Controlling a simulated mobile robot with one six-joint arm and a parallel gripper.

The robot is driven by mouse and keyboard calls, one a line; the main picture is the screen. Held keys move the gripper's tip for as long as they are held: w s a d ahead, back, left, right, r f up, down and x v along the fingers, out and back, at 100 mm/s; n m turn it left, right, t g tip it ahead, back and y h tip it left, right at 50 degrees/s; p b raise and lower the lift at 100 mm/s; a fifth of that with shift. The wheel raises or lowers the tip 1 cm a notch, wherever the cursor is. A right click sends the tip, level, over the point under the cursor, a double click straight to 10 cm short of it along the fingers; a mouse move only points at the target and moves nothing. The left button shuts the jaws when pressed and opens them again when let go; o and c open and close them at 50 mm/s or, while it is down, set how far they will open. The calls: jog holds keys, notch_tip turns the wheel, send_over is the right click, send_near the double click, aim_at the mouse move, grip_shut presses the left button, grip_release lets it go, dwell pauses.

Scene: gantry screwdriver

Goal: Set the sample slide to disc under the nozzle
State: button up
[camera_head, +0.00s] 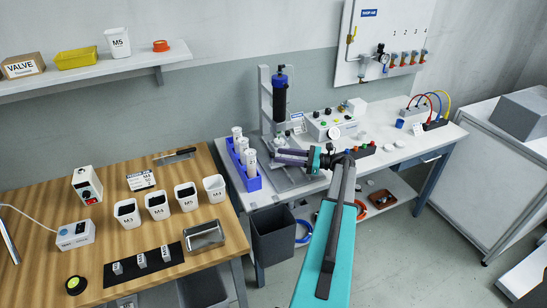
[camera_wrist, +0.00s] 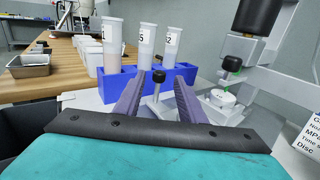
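My gripper (camera_head: 288,157) is at the base of the dispensing stand in the head view. In the wrist view my gripper (camera_wrist: 156,88) is open, its two purple fingers apart. A small metal post with a black knob (camera_wrist: 158,76) shows in the gap between them; no contact is clear. It looks like the sample slide's handle. To its right, a white disc (camera_wrist: 222,98) lies on the metal fixture. The nozzle (camera_wrist: 228,73), with a green part, hangs above and near the disc; exact alignment is unclear. The black syringe (camera_head: 280,98) is on the upright stand. The slide's track is mostly hidden.
A blue rack (camera_head: 246,184) with white tubes stands left of the stand, close beyond the left finger in the wrist view. A control box (camera_head: 331,124) stands right of the stand. A printed card (camera_wrist: 307,140) is at the wrist view's right edge. The wooden bench (camera_head: 215,165) is left.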

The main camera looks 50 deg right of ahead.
jog(key=shift+b+v, duration=0.35)
jog(key=shift+v, duration=2.1)
